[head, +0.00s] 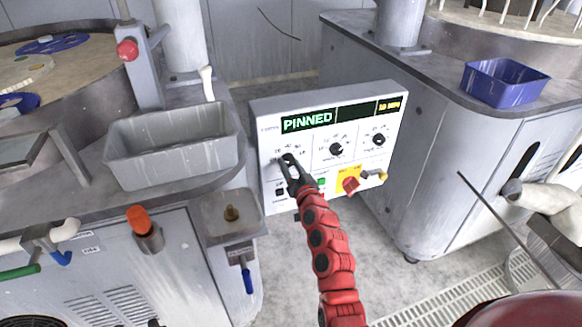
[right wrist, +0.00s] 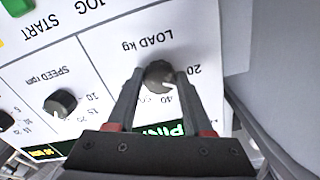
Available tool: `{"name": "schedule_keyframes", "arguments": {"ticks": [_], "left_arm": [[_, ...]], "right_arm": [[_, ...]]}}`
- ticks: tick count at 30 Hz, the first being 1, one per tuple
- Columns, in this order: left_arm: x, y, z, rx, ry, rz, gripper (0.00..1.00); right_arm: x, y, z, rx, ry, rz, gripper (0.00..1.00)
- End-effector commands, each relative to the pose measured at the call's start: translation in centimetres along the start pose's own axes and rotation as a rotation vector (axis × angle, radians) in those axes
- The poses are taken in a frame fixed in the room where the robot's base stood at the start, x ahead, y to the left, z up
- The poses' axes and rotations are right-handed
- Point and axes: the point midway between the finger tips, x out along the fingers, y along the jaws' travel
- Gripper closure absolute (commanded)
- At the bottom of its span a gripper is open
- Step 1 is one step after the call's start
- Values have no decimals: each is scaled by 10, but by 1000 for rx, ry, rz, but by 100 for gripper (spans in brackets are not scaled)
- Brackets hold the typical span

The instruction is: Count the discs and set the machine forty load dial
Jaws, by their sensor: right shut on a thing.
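The white control panel (head: 328,190) stands between two grey machines, with a display reading PINNED in green. Its load dial (right wrist: 159,76) is a dark round knob marked LOAD kg, upside down in the right wrist view, with 20 and 40 legible beside it. My right gripper (head: 288,160), on a red arm, is shut on the load dial knob, one finger on each side. The knob's exact setting is unclear. On the left platen lie a blue carrier (head: 52,44) and a second blue piece (head: 18,103); discs there are too small to count. My left gripper is not visible.
The speed dial (right wrist: 61,103) sits beside the load dial; a red knob (head: 350,185) on yellow is lower on the panel. A grey tray (head: 172,178) stands left of the panel. A blue basket (head: 505,96) sits on the right machine. Floor shows between the machines.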

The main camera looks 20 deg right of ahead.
Motion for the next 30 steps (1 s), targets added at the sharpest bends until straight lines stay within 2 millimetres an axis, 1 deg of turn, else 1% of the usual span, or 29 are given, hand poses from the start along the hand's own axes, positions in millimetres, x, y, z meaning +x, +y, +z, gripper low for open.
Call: {"name": "schedule_keyframes", "arguments": {"ticks": [6,13,19,30], "left_arm": [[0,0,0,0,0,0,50],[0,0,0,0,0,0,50],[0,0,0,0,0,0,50],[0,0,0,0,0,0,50]], "right_arm": [[0,0,0,149,1,1,100],[0,0,0,251,1,1,100],[0,-1,0,291,1,0,100],[0,-1,0,297,1,0,100]]}}
